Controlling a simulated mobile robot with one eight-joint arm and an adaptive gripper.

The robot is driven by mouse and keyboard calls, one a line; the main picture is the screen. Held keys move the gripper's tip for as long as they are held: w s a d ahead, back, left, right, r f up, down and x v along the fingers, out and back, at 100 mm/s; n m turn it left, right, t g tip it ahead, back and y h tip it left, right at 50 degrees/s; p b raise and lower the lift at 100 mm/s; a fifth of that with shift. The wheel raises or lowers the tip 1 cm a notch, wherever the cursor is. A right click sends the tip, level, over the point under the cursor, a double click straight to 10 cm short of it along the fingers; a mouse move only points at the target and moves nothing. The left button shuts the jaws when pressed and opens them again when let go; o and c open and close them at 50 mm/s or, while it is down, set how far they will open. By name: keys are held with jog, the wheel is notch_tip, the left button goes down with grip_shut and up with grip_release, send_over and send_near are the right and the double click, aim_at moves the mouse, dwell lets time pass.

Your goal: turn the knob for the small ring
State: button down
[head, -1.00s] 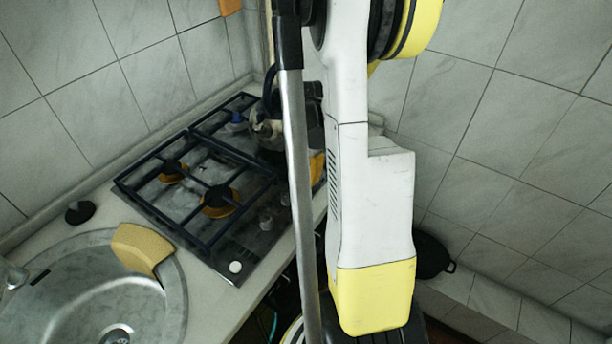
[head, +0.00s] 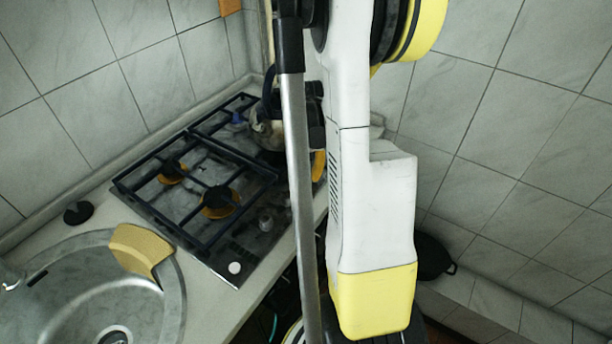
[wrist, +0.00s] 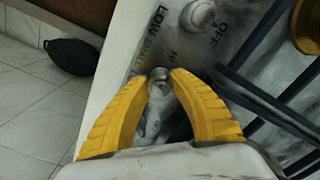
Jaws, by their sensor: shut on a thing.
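In the wrist view my gripper (wrist: 160,74) has its two yellow fingers closed on a grey metallic knob (wrist: 159,86) on the hob panel. The fingers hide part of this knob, and its pointer cannot be made out. A pale round knob (wrist: 198,14) stands beyond it with printed OFF and LOW marks beside it. In the head view the hob (head: 190,225) shows a white knob (head: 235,267) at its near corner. A yellow finger of my gripper (head: 318,165) shows behind my arm. Which ring each knob serves cannot be read.
Black pan grates (head: 205,240) cover the burners. A kettle (head: 266,132) stands at the hob's back. A sponge (head: 140,248) lies on the sink rim (head: 176,300). A black pan (wrist: 70,57) is at the wrist view's left. Tiled walls close in the corner.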

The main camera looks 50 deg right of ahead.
aim_at(306, 173)
jog(key=shift+n, duration=0.6)
jog(key=c, duration=1)
grip_release()
jog(key=shift+c, duration=0.2)
notch_tip(306, 173, up, 12)
